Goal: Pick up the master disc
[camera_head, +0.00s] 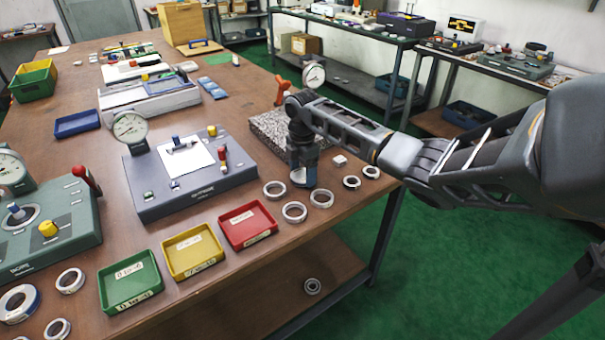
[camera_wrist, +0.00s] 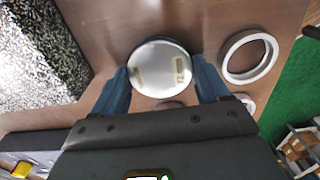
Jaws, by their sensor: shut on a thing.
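The master disc (camera_wrist: 161,66) is a round, pale metal disc with small labels on its face, seen in the wrist view between my two blue fingers. My gripper (camera_wrist: 160,85) is shut on it, with one finger at each side. In the head view my gripper (camera_head: 303,172) points down near the right edge of the table, beside the speckled granite block. The disc also shows at the fingertips there (camera_head: 299,178), mostly hidden by the gripper. I cannot tell whether the disc touches the table.
Several bearing rings lie close by, including one (camera_head: 294,212) in front and one (camera_wrist: 249,56) right of the disc in the wrist view. The granite block (camera_head: 268,130) stands behind. Red (camera_head: 248,226), yellow (camera_head: 193,252) and green (camera_head: 130,281) trays and a gauge station (camera_head: 190,198) are left.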

